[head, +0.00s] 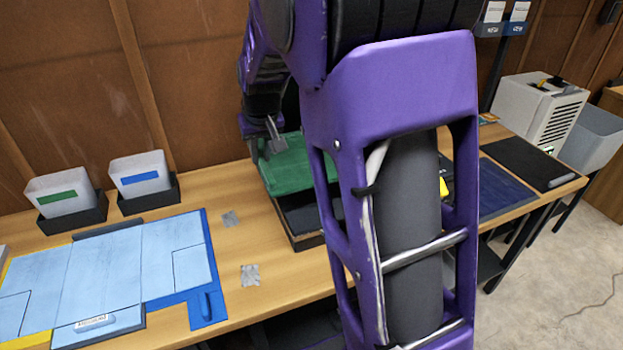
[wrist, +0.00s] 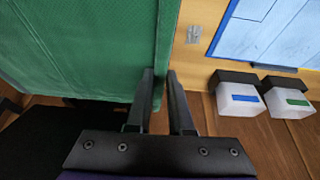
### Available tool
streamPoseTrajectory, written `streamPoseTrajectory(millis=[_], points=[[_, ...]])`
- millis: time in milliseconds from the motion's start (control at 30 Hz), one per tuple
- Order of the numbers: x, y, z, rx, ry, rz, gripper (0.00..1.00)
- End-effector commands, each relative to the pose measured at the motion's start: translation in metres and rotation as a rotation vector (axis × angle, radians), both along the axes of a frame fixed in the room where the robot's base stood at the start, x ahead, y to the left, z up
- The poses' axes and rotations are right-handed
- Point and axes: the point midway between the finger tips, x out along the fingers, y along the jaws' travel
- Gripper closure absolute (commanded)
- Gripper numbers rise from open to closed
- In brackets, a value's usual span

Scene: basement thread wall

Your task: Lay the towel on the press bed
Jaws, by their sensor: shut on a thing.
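The green towel (head: 288,162) shows in the head view left of my purple arm, above a dark open tray (head: 300,215). It also fills the upper left of the wrist view (wrist: 75,50) as a flat sheet with a straight right edge. My gripper (head: 273,140) is at the towel's far left part. In the wrist view my gripper (wrist: 161,78) is shut on the towel's edge, between the two dark fingers. My arm hides part of the towel and tray. No surface is clearly recognizable as the press bed.
A pale blue panelled board (head: 110,270) lies on the wooden table (head: 235,195) at left. Two white bins (head: 140,174) stand behind it. Dark blue (head: 505,185) and black mats (head: 530,160) lie at right, near a white machine (head: 540,112). A wooden wall closes the back.

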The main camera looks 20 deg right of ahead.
Motion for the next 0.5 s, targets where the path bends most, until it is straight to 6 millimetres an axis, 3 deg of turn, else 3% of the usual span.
streamPoseTrajectory(millis=[233,500], points=[[-0.001,0.000,-0.045,-0.001,0.005,0.000,1.00],[-0.001,0.000,-0.069,-0.001,0.003,0.000,1.00]])
